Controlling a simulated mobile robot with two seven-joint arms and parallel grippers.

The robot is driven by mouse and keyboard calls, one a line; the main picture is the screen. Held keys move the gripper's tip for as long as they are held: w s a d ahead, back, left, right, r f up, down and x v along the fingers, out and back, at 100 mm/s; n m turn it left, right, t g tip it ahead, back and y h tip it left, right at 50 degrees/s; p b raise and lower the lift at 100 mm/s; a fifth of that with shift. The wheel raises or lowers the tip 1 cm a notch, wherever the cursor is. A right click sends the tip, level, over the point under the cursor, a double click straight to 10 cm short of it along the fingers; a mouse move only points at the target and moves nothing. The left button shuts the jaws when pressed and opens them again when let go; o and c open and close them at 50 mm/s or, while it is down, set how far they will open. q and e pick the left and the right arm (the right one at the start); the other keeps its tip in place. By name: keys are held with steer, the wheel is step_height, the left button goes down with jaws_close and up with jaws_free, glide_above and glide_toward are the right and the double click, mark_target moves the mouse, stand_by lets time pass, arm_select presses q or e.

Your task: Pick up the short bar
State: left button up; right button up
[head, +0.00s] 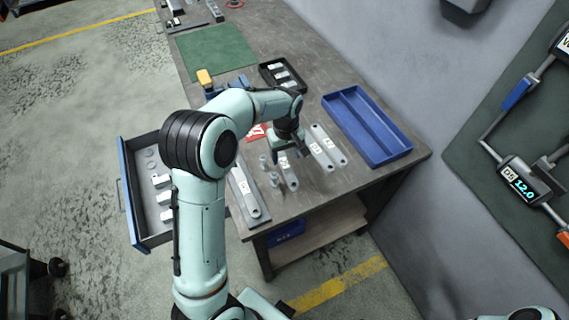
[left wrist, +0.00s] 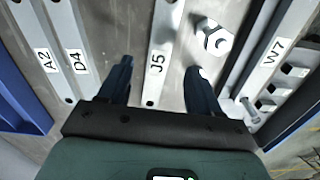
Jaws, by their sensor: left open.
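A short grey metal bar labelled J5 (left wrist: 162,45) runs between the open fingers of my left gripper (left wrist: 158,78) in the left wrist view. In the head view this bar (head: 290,178) lies on the workbench, partly hidden under my left gripper (head: 290,152). It looks shorter than the bars on either side. The fingers stand apart on both sides of the bar, and the gripper is empty. I cannot tell how high the fingertips are above the bench. My right gripper is not in view.
Bars A2 (left wrist: 30,45) and D4 (left wrist: 68,40) lie on one side of J5; the bar W7 (left wrist: 268,50) lies on the other. A hex bolt (left wrist: 213,38) stands close to J5. A blue tray (head: 391,160), an open drawer (head: 128,190) and a black bin (head: 268,76) surround the work area.

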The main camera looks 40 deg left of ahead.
mark_target(286, 165)
arm_select(q)
step_height(286, 165, down, 5)
steer(key=shift+w+a+r, duration=0.1)
steer(key=shift+w, duration=0.05)
jaws_close()
